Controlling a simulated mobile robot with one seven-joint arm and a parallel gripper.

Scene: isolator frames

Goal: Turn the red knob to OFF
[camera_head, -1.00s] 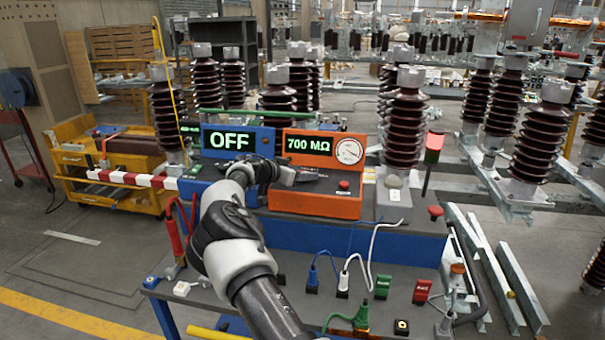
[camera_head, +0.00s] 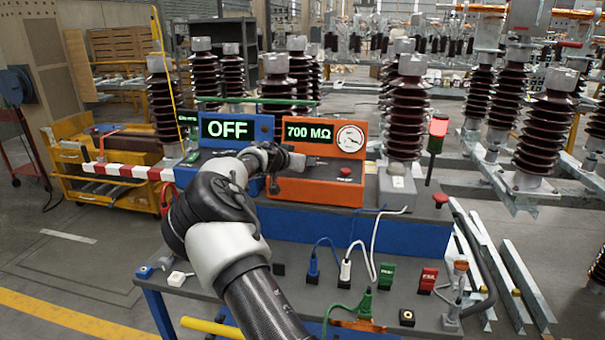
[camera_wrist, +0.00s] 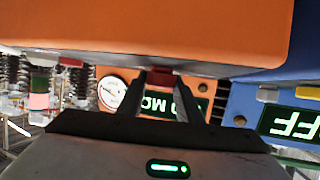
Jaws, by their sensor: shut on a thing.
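My gripper (camera_head: 300,162) is at the left part of the orange box (camera_head: 320,190), below its green display (camera_head: 309,131) reading 700 MΩ. In the wrist view, the two dark fingers of my gripper (camera_wrist: 161,80) close around a small red piece, the red knob (camera_wrist: 160,77). Only a little of the knob shows. The gripper hides it in the head view, and its pointer and any markings cannot be read. A round gauge (camera_head: 350,137) is at the box's upper right.
A blue box (camera_head: 265,126) with a display reading OFF (camera_head: 227,129) stands left of the orange box. A red button (camera_head: 346,171) is right of my gripper. Plugs and cables (camera_head: 345,270) occupy the lower shelf. A red-lit lamp (camera_head: 438,127) stands at right.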

